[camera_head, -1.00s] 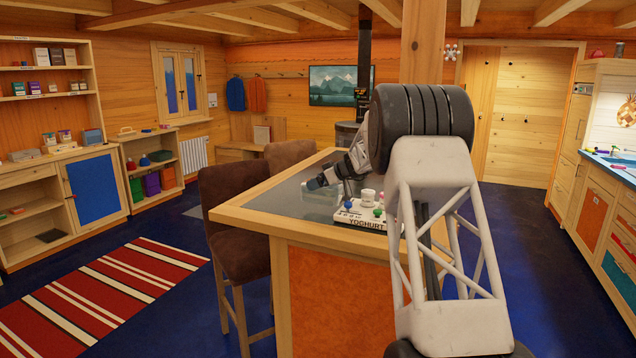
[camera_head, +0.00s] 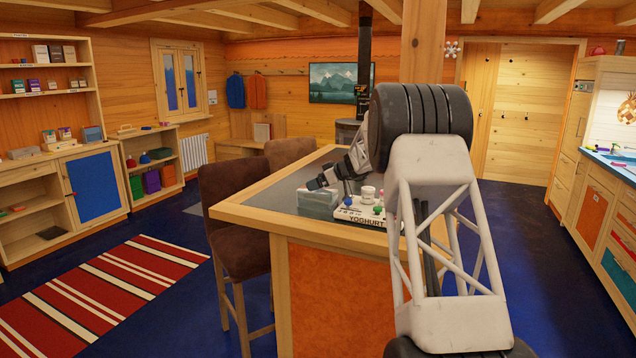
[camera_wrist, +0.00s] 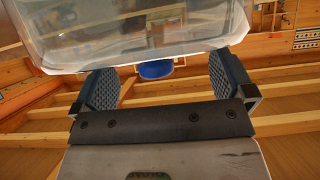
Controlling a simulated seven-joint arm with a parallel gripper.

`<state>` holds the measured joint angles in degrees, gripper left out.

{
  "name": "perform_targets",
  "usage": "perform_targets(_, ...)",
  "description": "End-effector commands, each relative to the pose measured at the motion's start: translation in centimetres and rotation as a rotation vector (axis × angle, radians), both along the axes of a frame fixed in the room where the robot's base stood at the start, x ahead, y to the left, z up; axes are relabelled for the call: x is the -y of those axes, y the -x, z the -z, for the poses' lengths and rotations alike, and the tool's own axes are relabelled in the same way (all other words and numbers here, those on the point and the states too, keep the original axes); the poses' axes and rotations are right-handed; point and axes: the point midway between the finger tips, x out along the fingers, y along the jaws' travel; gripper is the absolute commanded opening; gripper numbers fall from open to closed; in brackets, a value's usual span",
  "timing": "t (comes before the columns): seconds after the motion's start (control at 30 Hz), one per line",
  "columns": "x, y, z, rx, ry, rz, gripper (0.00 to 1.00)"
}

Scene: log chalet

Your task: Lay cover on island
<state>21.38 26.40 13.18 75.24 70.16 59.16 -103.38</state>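The cover (camera_head: 318,203) is a pale, see-through box shape low over the island (camera_head: 240,217), left of the yoghurt board; whether it rests flat on the top I cannot tell. My gripper (camera_head: 318,183) is at the cover's upper back side. In the wrist view the cover (camera_wrist: 130,32) fills the top, just past my fingertips (camera_wrist: 163,80). The two padded fingers are wide apart, with nothing clearly clasped between them. A round blue thing (camera_wrist: 156,69) shows in the gap; I cannot tell what it is.
A white board marked YOGHURT (camera_head: 362,212) with small pots stands on the island right of the cover. Brown chairs (camera_head: 235,210) stand along the island's left side. My arm hides the island's right part.

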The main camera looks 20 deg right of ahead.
Motion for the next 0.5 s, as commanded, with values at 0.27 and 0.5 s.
perform_targets(0.27, 0.0, 0.0, -1.0, 0.000, 0.000, 0.000, 1.00)
perform_targets(0.5, 1.8, 1.7, -2.6, 0.000, -0.001, 0.001, 1.00)
